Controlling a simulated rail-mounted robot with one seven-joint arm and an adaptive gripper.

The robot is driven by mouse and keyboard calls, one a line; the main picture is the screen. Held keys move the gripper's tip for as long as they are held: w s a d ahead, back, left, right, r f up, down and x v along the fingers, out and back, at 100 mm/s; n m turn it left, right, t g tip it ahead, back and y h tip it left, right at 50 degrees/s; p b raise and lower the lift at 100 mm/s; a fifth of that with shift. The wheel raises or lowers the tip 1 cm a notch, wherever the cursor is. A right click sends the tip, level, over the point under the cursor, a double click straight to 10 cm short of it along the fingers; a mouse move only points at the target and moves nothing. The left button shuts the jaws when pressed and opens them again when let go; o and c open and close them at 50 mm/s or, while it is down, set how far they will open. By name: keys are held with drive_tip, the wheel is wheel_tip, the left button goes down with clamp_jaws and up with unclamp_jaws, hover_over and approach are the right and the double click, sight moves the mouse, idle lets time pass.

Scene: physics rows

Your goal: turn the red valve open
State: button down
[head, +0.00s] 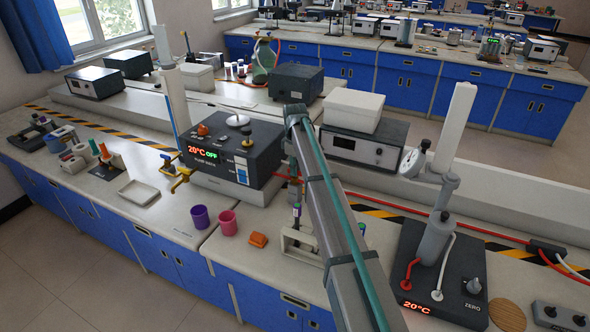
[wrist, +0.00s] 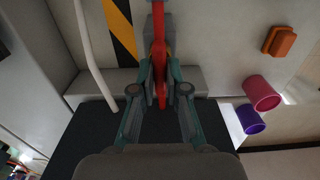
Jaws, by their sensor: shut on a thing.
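The bar's lower end reaches down between the fingers.
The black bath device (head: 235,152) stands left of my arm. A purple cup (head: 200,217), a pink cup (head: 228,222) and an orange block (head: 258,240) sit at the bench front. A red hose (head: 440,222) runs along the back.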

idle(0.4)
drive_tip(key=c, duration=1.2)
unclamp_jaws()
wheel_tip(320, 180, up, 12)
drive_tip(key=shift+r, duration=0.1)
